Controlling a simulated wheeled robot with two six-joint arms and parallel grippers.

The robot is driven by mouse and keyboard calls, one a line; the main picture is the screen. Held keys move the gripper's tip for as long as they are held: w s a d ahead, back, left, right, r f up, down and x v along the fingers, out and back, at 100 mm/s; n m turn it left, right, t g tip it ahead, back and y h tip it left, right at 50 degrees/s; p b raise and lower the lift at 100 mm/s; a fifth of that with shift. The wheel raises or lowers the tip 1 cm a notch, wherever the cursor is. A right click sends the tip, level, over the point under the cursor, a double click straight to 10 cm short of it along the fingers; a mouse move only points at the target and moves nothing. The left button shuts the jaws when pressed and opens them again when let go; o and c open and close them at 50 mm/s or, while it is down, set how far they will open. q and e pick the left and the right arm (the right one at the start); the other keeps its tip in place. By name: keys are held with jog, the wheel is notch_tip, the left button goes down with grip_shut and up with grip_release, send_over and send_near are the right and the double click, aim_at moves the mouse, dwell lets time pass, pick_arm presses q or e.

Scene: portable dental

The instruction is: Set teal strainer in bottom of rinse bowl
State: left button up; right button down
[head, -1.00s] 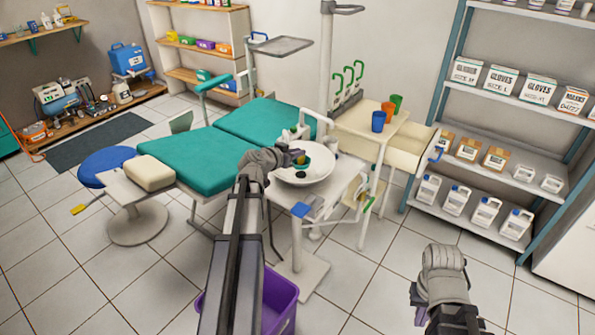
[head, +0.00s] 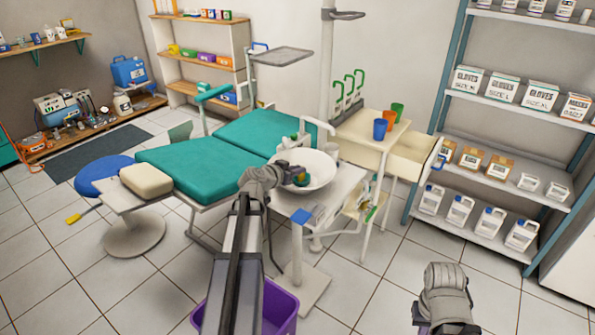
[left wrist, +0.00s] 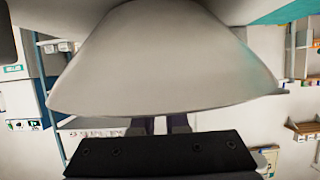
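The white rinse bowl (head: 322,171) stands beside the teal chair. My left gripper (head: 291,170) reaches over its near left side, fingers inside the rim. The small teal strainer (head: 301,181) is at the fingertips, low over the bowl's middle, and appears held. Whether it touches the bottom I cannot tell; the dark drain is hidden. In the left wrist view the pale bowl (left wrist: 160,65) fills most of the picture. The dark fingers (left wrist: 162,125) show below it, a gap between them, tips hidden. My right gripper (head: 418,314) hangs over the floor at lower right, its fingers barely visible.
A white tap (head: 318,125) arches behind the bowl. A cart with blue, orange and green cups (head: 380,129) stands to the right. A purple bin (head: 281,308) is on the floor below my left arm. A shelf (head: 490,238) stands at right; the floor before it is clear.

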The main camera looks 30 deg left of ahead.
pick_arm(q)
jog(key=o, duration=0.4)
jog(key=shift+o, duration=0.2)
jog(key=shift+r, duration=0.1)
jog(key=shift+r+p, duration=0.25)
jog(key=shift+p, duration=0.1)
jog(key=p+v, duration=0.4)
jog(key=v, duration=0.7)
jog(key=shift+s, duration=0.5)
